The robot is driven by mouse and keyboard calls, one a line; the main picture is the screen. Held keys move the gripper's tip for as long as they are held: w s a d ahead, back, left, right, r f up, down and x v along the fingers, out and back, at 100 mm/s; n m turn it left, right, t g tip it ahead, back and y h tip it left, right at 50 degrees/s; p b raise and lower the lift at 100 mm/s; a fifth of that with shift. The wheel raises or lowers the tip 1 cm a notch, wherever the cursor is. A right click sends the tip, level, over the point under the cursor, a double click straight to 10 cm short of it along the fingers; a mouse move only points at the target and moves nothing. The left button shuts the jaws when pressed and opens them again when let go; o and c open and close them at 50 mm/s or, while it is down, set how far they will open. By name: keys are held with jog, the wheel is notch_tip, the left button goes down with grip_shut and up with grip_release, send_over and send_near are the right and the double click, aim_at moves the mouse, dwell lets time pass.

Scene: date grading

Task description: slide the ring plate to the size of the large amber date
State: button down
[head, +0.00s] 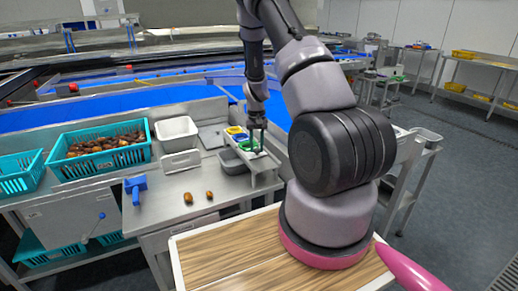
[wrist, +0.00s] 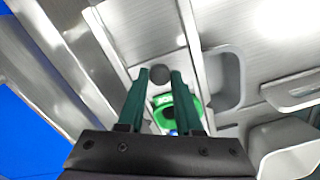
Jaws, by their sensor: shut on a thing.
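Two dates lie on the steel table in the head view: a larger amber-brown one (head: 188,198) and a smaller one (head: 210,195) to its right. A low metal stand (head: 264,165) at the table's right side bears small yellow (head: 235,130), blue and green (head: 249,146) coloured parts. I cannot tell the ring plate's outline among these. My gripper (head: 256,150) is down at the stand; the wrist view shows its dark green fingers (wrist: 157,74) closed around a dark grey round knob (wrist: 160,75). A green ring-like part (wrist: 188,103) shows just behind the fingers.
A teal crate of dates (head: 100,150), a white tub (head: 177,131) and an empty teal crate (head: 20,172) stand along the back and left. A blue tool (head: 136,188) stands left of the dates. The table front around the dates is clear.

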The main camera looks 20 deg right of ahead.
jog(key=shift+w+r, duration=0.1)
jog(key=shift+w, duration=0.15)
jog(key=c, duration=0.6)
grip_release()
notch_tip(320, 180, up, 11)
jog(key=shift+f, duration=0.15)
